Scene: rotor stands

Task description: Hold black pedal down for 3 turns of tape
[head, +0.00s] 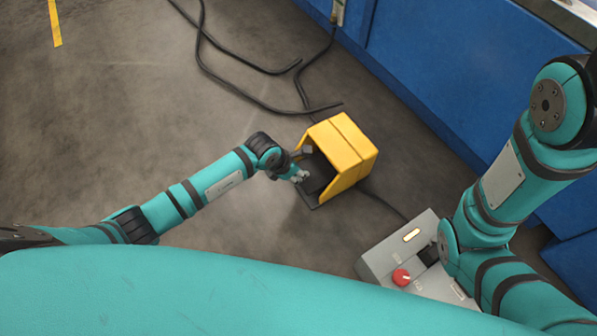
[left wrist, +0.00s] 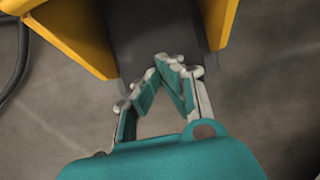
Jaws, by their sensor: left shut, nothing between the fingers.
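The black pedal (head: 316,173) sits inside a yellow guard housing (head: 347,150) on the floor. My left gripper (head: 301,177) is at the open front of the housing, with its fingertips over or against the near part of the pedal. In the left wrist view, the black pedal (left wrist: 150,28) lies beyond the fingertips of my left gripper (left wrist: 167,66). The fingers are shut, tips together, with nothing between them. I cannot tell whether they touch the pedal or how far it is pressed. My right arm shows at the right, but its gripper is out of sight. No tape being wound is visible.
A grey control box (head: 383,261) with a red button (head: 401,277) and a lit lamp (head: 411,235) stands right of the housing, partly behind my right arm. Black cables (head: 240,98) lie behind the housing. Blue cabinets (head: 440,70) line the right. Floor at left is clear.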

